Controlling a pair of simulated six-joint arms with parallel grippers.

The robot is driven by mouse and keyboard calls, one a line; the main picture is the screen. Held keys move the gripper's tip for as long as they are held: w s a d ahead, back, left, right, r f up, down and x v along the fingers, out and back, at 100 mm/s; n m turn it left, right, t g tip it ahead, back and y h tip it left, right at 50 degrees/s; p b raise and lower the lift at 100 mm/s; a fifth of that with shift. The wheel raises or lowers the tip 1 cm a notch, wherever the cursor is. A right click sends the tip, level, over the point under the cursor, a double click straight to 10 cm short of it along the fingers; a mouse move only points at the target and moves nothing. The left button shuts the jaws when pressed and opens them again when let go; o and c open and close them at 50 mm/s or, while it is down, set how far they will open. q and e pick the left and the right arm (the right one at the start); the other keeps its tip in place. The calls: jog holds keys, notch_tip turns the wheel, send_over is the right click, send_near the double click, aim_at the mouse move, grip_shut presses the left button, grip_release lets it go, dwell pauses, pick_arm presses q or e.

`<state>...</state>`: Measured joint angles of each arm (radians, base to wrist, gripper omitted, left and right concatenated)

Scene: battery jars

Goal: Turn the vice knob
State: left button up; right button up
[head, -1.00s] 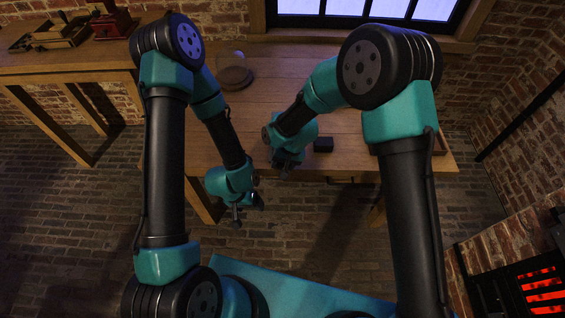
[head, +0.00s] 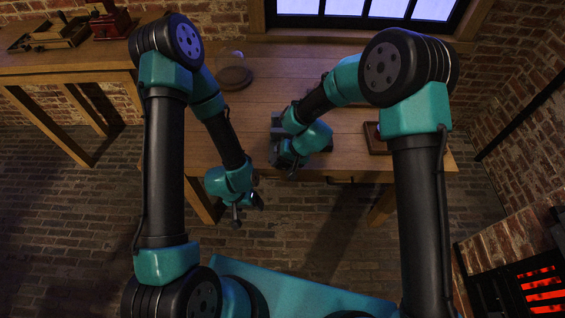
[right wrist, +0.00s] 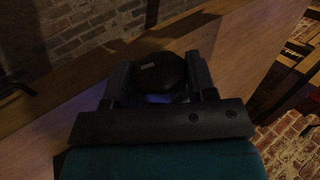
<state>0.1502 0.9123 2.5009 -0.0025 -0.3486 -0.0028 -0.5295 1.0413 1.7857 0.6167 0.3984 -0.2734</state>
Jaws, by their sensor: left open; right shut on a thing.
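In the right wrist view a dark round knob (right wrist: 160,72) sits between the two fingers of my right gripper (right wrist: 158,84), which is shut on it. In the head view my right gripper (head: 287,158) is at the front edge of the wooden table. There my arm and hand hide the knob, and I cannot clearly tell the vice body apart from dark parts around the hand. My left gripper (head: 246,206) is open and empty, lower and to the left, in front of the table edge.
The wooden table (head: 300,70) is mostly clear behind my arms. A glass dome on a round base (head: 234,77) stands at its back left. A brown tray (head: 377,149) lies at the right, partly behind my right arm. A side bench (head: 60,65) stands at the far left.

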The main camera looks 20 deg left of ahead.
jog(key=o, duration=0.9)
jog(key=shift+r, duration=0.1)
jog(key=v, duration=1.7)
jog(key=shift+r, duration=0.15)
